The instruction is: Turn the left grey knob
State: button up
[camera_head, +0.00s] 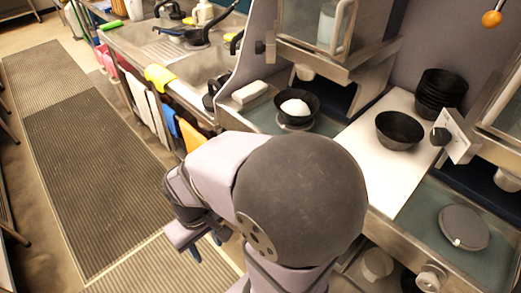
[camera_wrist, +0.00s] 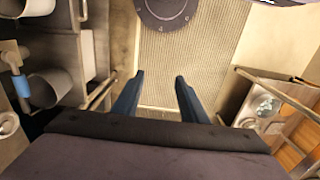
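A small grey knob (camera_head: 259,47) sits on the left side of the left dispenser (camera_head: 315,25) in the head view. A darker knob (camera_head: 440,136) sits on a white plate on the right dispenser. A black bowl (camera_head: 312,101) with a white mound in it stands below the left dispenser. My gripper (camera_wrist: 159,76) is open, with nothing between its two blue fingers in the wrist view. In the head view it is low on the left of my arm, over the floor side, well apart from both knobs. The wrist view shows no knob that I can make out for sure.
An empty black bowl (camera_head: 398,132) and a bowl stack (camera_head: 442,88) stand on the white counter (camera_head: 372,166). A grey disc (camera_head: 463,227) lies at the right. Sinks (camera_head: 203,66) and hanging cloths line the left counter. The matted floor (camera_head: 88,135) is clear.

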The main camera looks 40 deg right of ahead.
jog(key=o, duration=0.4)
jog(key=shift+f, duration=0.15)
notch_tip(320, 180, down, 16)
jog(key=s+r+n+g+b, duration=0.1)
jog(key=s+g+b, duration=0.2)
jog(key=b, duration=0.8)
jog(key=w+d+f+n+g+h+b, duration=0.1)
jog(key=w+d+f+n+h+b, duration=0.2)
jog(key=d+f+n+h+b, duration=0.45)
jog(key=w+d+r+n+t+h+p, duration=0.2)
jog(key=w+d+r+n+h, duration=0.4)
jog(key=r, duration=0.5)
jog(key=w+d+r+n+t+h+p, duration=0.15)
jog(key=w+d+r+n+h, duration=0.45)
jog(key=r, duration=0.6)
jog(key=shift+w+d+f+m+t+y+p, duration=0.15)
jog(key=shift+d+m+y, duration=0.2)
jog(key=shift+d, duration=1.05)
jog(key=shift+w+d+f+m+y+p, duration=0.15)
jog(key=shift+d+m, duration=0.35)
jog(key=shift+d, duration=0.95)
jog(key=shift+w+d+m+t+y+p, duration=0.1)
jog(key=shift+w+d+m+y, duration=0.25)
jog(key=shift+d, duration=1.05)
jog(key=shift+s, duration=0.15)
